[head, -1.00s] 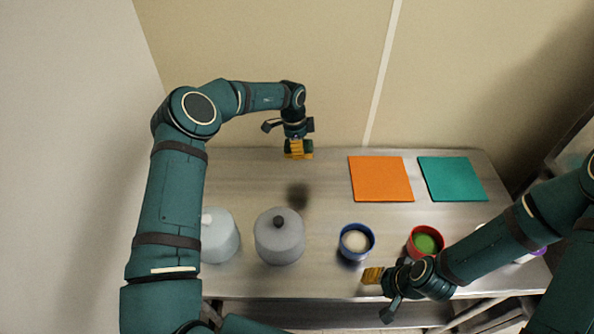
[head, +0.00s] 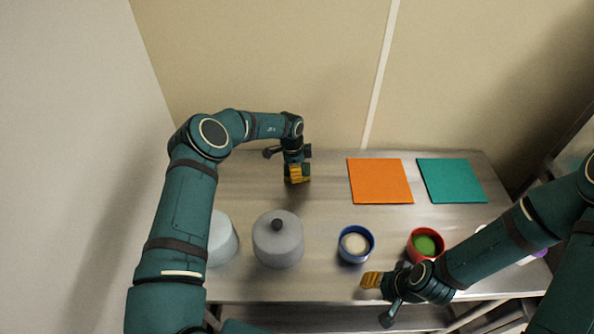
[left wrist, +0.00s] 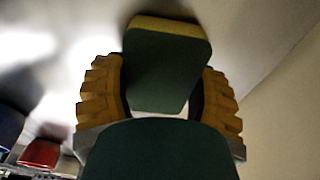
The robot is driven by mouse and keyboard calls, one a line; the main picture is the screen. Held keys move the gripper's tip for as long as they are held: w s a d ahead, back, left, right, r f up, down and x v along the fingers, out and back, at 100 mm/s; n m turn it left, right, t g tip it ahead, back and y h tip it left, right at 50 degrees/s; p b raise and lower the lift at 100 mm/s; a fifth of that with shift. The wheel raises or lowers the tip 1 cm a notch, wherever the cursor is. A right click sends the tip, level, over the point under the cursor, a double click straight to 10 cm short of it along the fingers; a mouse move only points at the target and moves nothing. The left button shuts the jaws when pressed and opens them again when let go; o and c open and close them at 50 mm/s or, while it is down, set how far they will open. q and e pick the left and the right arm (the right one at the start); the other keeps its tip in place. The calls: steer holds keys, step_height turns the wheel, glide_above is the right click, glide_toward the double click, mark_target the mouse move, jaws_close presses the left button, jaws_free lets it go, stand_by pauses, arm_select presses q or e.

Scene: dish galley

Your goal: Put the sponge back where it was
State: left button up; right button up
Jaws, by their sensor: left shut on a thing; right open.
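The sponge (left wrist: 167,68) is a block with a dark green face and a yellow edge, seen between the two yellow fingers of my left gripper in the left wrist view. My left gripper (head: 296,174) points down and is shut on it at the back of the steel table, left of the orange mat. In the head view the fingers mostly hide the sponge. It is at or just above the table top; I cannot tell if it touches. My right gripper (head: 371,281) is open and empty near the front edge, in front of the blue-rimmed bowl.
An orange mat (head: 380,181) and a teal mat (head: 452,181) lie at the back right. A grey lidded dome (head: 278,243), a pale dome (head: 222,242), a blue bowl (head: 356,258) and a red bowl (head: 413,246) stand along the front. Bare table (head: 240,185) surrounds my left gripper.

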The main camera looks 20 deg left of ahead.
arm_select(q)
steer(key=shift+f, duration=0.2)
arm_select(e)
steer(key=shift+f, duration=0.1)
arm_select(q)
steer(key=o, duration=1.1)
steer(key=shift+c, duration=0.2)
steer(key=shift+r+b, duration=0.1)
steer(key=shift+b, duration=0.2)
arm_select(e)
steer(key=shift+f, duration=0.2)
arm_select(q)
steer(key=r+p, duration=0.2)
steer(key=r, duration=0.1)
steer(key=shift+a, duration=0.2)
arm_select(e)
step_height(320, 180, up, 2)
arm_select(q)
step_height(320, 180, up, 11)
steer(key=shift+s+a+f+b, duration=0.15)
steer(key=shift+s+a+b, duration=0.15)
steer(key=shift+a, duration=0.1)
arm_select(e)
steer(key=shift+f, duration=0.3)
arm_select(q)
steer(key=shift+s+d+f, duration=0.1)
arm_select(e)
steer(key=shift+s, duration=0.1)
